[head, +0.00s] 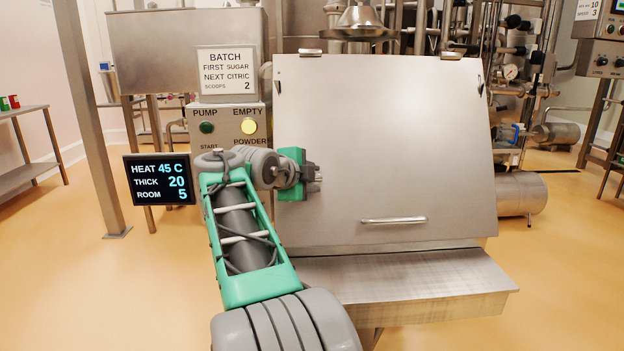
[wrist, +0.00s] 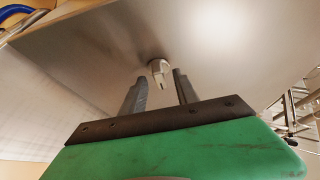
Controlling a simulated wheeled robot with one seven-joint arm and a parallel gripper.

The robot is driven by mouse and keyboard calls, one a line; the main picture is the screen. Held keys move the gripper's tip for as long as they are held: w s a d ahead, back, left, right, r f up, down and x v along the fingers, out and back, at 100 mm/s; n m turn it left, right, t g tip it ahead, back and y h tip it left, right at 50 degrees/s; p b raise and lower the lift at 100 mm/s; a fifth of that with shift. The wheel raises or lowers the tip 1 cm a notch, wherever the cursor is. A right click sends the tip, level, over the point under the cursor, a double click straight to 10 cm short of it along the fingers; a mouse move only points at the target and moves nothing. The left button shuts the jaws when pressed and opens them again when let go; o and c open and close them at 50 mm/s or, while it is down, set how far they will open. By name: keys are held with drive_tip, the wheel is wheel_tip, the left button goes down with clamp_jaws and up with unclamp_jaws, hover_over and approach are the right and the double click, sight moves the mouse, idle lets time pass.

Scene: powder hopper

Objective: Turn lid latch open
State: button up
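The closed metal hopper lid (head: 385,140) is a large sloping panel with a bar handle (head: 393,220) near its lower edge. My gripper (head: 316,178) is at the left part of the lid, fingers pointing to the right. In the wrist view, a small pale metal latch (wrist: 158,70) stands out from the lid surface (wrist: 225,65). My gripper's two dark fingers (wrist: 160,82) are open, one on each side of the latch, with gaps visible on both sides. In the head view the latch cannot be made out apart from the fingers.
A metal ledge (head: 410,285) juts out below the lid. Left of the lid are a control box with green and yellow buttons (head: 228,126), a batch sign (head: 226,72) and a display (head: 159,179). A post (head: 90,120) stands further left.

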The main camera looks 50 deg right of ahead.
drive_tip(key=p+v, duration=0.1)
drive_tip(key=v, duration=0.6)
drive_tip(key=shift+a+r, duration=0.2)
drive_tip(key=shift+a, duration=0.15)
